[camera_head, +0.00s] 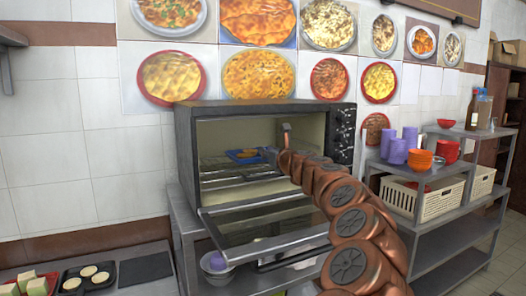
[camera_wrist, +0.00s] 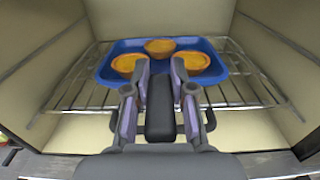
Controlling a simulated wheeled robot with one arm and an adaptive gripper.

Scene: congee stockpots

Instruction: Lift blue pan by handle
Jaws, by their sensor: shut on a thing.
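The blue pan (camera_wrist: 165,79) sits on the wire rack inside the open oven, with several orange-yellow round items (camera_wrist: 159,46) in it. In the head view the pan (camera_head: 243,154) is small and partly hidden by my arm. My gripper (camera_wrist: 160,75) reaches into the oven from the front, its two fingers on either side of the pan's dark handle (camera_wrist: 160,108). It is shut on the handle. In the head view my gripper (camera_head: 271,154) is small at the oven opening. I cannot tell whether the pan touches the rack.
The oven (camera_head: 187,150) has its door (camera_head: 265,228) folded down in front. The wire rack (camera_wrist: 70,95) spans the oven, with walls close on both sides. A grey shelf (camera_head: 440,171) with cups and bowls stands to the right. Black trays (camera_head: 146,268) lie at lower left.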

